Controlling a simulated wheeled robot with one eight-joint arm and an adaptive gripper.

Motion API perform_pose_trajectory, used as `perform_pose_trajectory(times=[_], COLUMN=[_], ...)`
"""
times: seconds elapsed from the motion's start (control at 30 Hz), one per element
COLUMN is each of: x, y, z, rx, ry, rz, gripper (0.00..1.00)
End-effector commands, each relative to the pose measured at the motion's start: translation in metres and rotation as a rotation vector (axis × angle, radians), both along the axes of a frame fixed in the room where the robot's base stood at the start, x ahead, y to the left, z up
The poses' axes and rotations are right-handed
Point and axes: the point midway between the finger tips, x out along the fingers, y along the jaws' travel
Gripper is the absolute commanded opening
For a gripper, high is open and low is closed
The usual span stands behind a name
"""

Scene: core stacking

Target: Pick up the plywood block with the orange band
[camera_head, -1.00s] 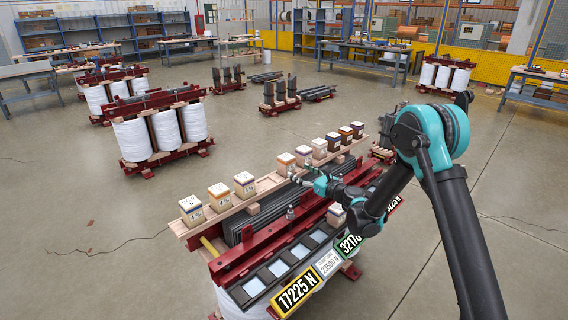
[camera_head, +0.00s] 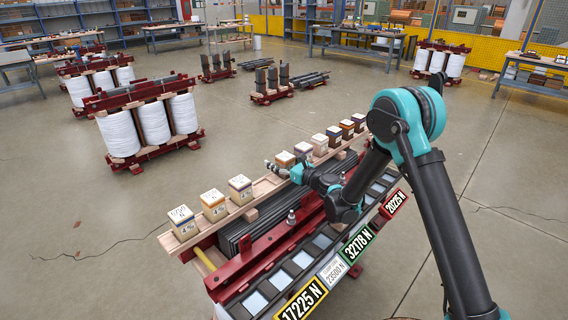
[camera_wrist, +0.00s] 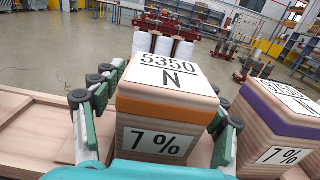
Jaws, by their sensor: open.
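The plywood block with the orange band (camera_wrist: 160,105) fills the middle of the wrist view. It has a white top label "5350 N" and a front label "7 %". It stands upright on the wooden plank (camera_wrist: 38,130). My gripper (camera_wrist: 158,92) is open, with one finger at each side of this block. In the head view the block (camera_head: 285,160) stands in the row, and my gripper (camera_head: 283,172) is right at it. The fingers partly cover its sides, and I cannot tell whether they touch it.
A purple-banded block (camera_wrist: 275,125) stands close to the right in the wrist view. Several more blocks, such as a white-topped one (camera_head: 240,189), line the plank. A red clamp beam (camera_head: 265,250) and labelled slots lie in front. White coils (camera_head: 153,123) stand behind.

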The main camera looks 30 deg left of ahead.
Motion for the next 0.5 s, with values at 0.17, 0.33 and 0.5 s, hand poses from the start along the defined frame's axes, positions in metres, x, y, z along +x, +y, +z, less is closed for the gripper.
perform_pose_trajectory(times=[0.17,0.33,0.5], x=[0.0000,0.0000,0.0000], y=[-0.0001,-0.0001,-0.0001], z=[0.0001,0.0000,0.0000], rx=[0.000,0.000,0.000], ry=[0.000,0.000,0.000], rz=[0.000,0.000,0.000], gripper=[0.69,0.48,0.27])
